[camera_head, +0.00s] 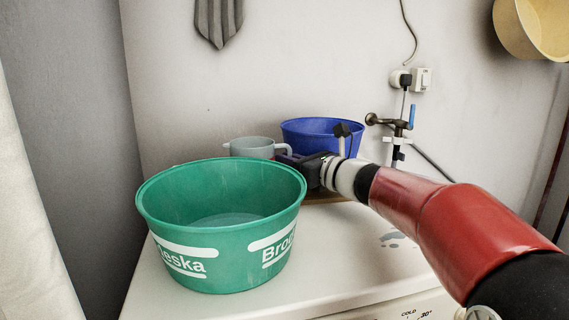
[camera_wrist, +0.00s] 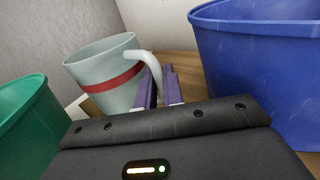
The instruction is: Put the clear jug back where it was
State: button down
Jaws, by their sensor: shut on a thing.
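The jug (camera_wrist: 108,78) is pale, translucent grey with a red band and a handle on its right side in the wrist view. In the head view the jug (camera_head: 252,147) shows behind the green tub, its lower part hidden by the tub's rim. My gripper (camera_wrist: 159,80) is shut on the jug's handle, with a purple finger on each side of it. In the head view my gripper (camera_head: 284,154) reaches in from the right to the jug. The jug's opening faces up. I cannot tell whether its base touches the surface below.
A green tub (camera_head: 220,235) stands in front on the white washing machine (camera_head: 375,258). A blue tub (camera_head: 322,136) stands close behind my gripper, right of the jug. A wooden surface (camera_wrist: 178,66) shows between jug and blue tub. A tap (camera_head: 396,124) is on the wall.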

jog(key=shift+x, duration=1)
jog(key=shift+s+d+f, duration=0.1)
jog(key=shift+f, duration=0.45)
jog(key=shift+f, duration=0.2)
jog(key=c, duration=1.5)
grip_release()
jog(key=shift+r, duration=0.15)
jog(key=shift+s+d, duration=0.15)
jog(key=shift+d, duration=0.1)
jog(key=b+v, duration=0.1)
jog(key=v, duration=1)
jog(key=shift+s+d, duration=0.2)
